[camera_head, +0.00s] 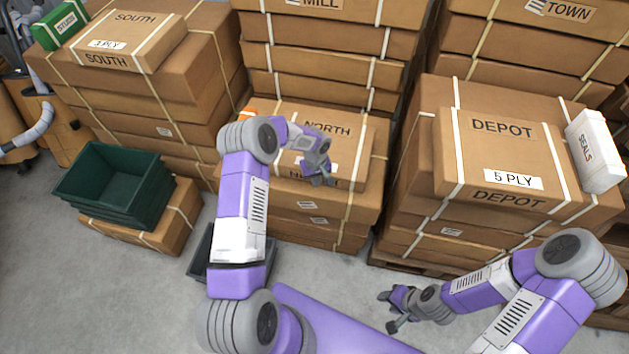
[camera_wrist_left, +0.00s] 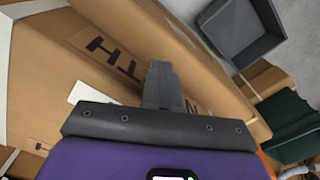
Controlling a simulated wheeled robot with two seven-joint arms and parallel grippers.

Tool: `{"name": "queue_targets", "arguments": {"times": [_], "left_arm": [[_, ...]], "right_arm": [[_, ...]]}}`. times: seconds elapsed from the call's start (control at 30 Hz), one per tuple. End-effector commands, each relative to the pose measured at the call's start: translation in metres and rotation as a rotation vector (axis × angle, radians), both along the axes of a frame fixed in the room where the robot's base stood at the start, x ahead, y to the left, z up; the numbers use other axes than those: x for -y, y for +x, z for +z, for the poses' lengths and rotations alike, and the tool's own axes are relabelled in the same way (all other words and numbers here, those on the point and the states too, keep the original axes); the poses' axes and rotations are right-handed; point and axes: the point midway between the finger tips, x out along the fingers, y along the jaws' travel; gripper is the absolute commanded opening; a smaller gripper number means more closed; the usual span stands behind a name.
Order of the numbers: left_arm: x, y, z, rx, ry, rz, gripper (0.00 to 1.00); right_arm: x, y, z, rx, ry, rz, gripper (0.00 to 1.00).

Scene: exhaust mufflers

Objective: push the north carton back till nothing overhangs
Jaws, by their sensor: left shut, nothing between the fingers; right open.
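The north carton (camera_head: 345,130) lies flat on a stack of larger cartons (camera_head: 340,203) in the middle of the head view, with NORTH printed on its top and front. My left gripper (camera_head: 326,180) is shut and empty at the carton's front side, partly covering the front lettering. In the left wrist view the shut fingers (camera_wrist_left: 163,85) lie over the lettering of the carton (camera_wrist_left: 120,40); I cannot tell whether they touch it. My left arm hides the carton's left part, so its overhang is unclear. My right gripper (camera_head: 392,312) is open and empty, low over the floor.
The depot carton (camera_head: 500,150) and a white SEALS box (camera_head: 594,150) are on the right stack. The south carton (camera_head: 125,40) is on the left stack. Green crates (camera_head: 75,186) stand front left, a grey bin (camera_head: 200,262) beside my left arm. Taller MILL cartons (camera_head: 330,50) stand behind.

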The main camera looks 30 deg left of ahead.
Motion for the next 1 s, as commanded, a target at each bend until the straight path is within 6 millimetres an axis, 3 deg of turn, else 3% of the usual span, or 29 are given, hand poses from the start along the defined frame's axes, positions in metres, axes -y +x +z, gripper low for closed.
{"name": "queue_targets", "arguments": {"times": [0.87,1.0], "left_arm": [[-0.012,0.044,-0.002,0.002,0.001,0.002,0.00],[-0.012,0.041,0.002,0.001,0.001,0.000,0.00]], "right_arm": [[0.000,0.000,-0.033,0.000,0.000,0.000,0.43],[0.000,0.000,-0.029,0.000,0.000,0.000,0.43]]}}
